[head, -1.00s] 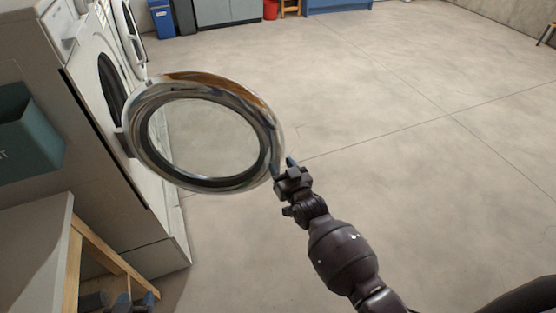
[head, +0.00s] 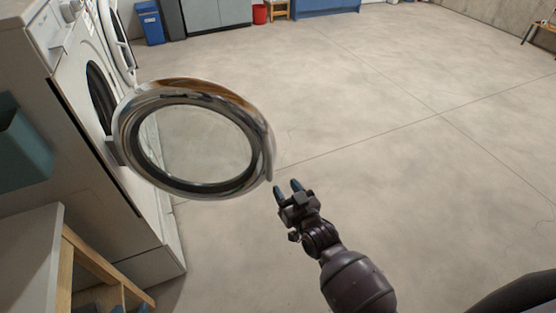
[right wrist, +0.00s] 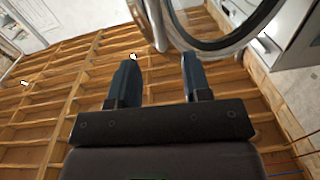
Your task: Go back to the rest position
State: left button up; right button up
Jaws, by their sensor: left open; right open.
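My right gripper (head: 289,188) is open and empty in the head view, just below and right of the rim of the round glass washer door (head: 262,150). A small gap shows between its fingertips and the rim. The door stands wide open. In the right wrist view, the two blue fingers (right wrist: 158,78) are apart with nothing between them, and the door's ring (right wrist: 225,44) curves past beyond the right finger.
The white washer (head: 135,215) stands at left, behind a wood-framed shelf unit (head: 95,262) and a teal bin (head: 20,150). A blue bin (head: 150,24), a red bucket (head: 260,14) and cabinets line the back. The concrete floor (head: 400,160) is clear at centre and right.

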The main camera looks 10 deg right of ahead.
jog(key=s+d+f+m+g+h, duration=0.1)
jog(key=s+d+f+g+h, duration=0.1)
jog(key=s+d, duration=0.5)
jog(key=s+d+f+g+h, duration=0.2)
jog(key=s+d, duration=0.6)
jog(key=s, duration=0.6)
notch_tip(320, 180, down, 3)
jog(key=shift+s+r+m+g+h, duration=0.15)
jog(key=shift+s+m+g+h, duration=0.25)
jog(key=shift+g, duration=0.4)
dwell(0.5)
